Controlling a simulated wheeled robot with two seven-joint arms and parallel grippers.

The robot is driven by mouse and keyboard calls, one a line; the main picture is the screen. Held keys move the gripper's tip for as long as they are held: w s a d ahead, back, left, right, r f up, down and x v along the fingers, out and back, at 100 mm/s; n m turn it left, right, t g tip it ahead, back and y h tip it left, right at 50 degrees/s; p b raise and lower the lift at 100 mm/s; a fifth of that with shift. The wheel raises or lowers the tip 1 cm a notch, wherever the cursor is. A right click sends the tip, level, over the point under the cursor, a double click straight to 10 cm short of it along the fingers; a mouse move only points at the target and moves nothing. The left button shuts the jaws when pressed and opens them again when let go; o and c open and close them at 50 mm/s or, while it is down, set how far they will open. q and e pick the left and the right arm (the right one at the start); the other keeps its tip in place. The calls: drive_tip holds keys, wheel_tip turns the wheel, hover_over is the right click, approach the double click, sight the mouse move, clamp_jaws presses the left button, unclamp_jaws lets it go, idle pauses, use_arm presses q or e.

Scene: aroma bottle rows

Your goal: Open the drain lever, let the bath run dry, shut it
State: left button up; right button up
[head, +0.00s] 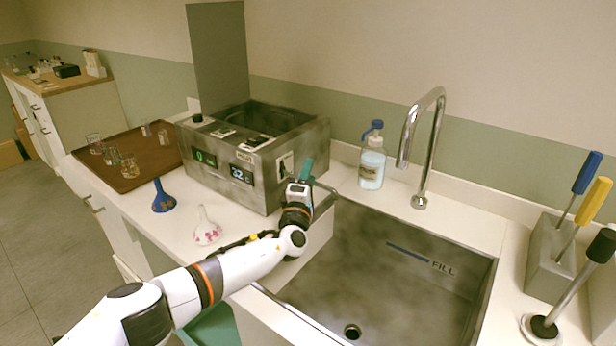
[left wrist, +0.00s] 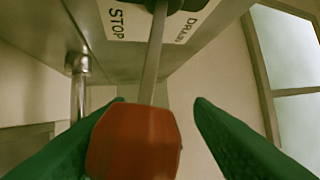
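The bath (head: 285,150) is a grey metal box on the counter with two small displays on its front. My left gripper (head: 303,175) is at the bath's right end. In the left wrist view, the drain lever is a thin metal rod with a red knob (left wrist: 135,140), coming from a dark pivot beside a white label (left wrist: 130,20) reading STOP and DRAIN. The green fingers of my left gripper (left wrist: 150,135) stand apart on either side of the knob, with a visible gap at the right finger. The lever is hidden in the head view. My right gripper is not in view.
A sink (head: 390,275) marked FILL lies right of the bath, with a tall tap (head: 430,140) and a soap bottle (head: 372,160) behind. A blue funnel (head: 163,197), a pink-spotted flask (head: 207,230) and a brown tray (head: 130,165) of glassware stand left. Handled tools (head: 580,215) stand right.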

use_arm(q)
drive_tip(key=p+v, duration=0.1)
drive_tip(key=v, duration=0.6)
drive_tip(key=shift+s, duration=0.2)
drive_tip(key=shift+f, duration=0.1)
idle(0.3)
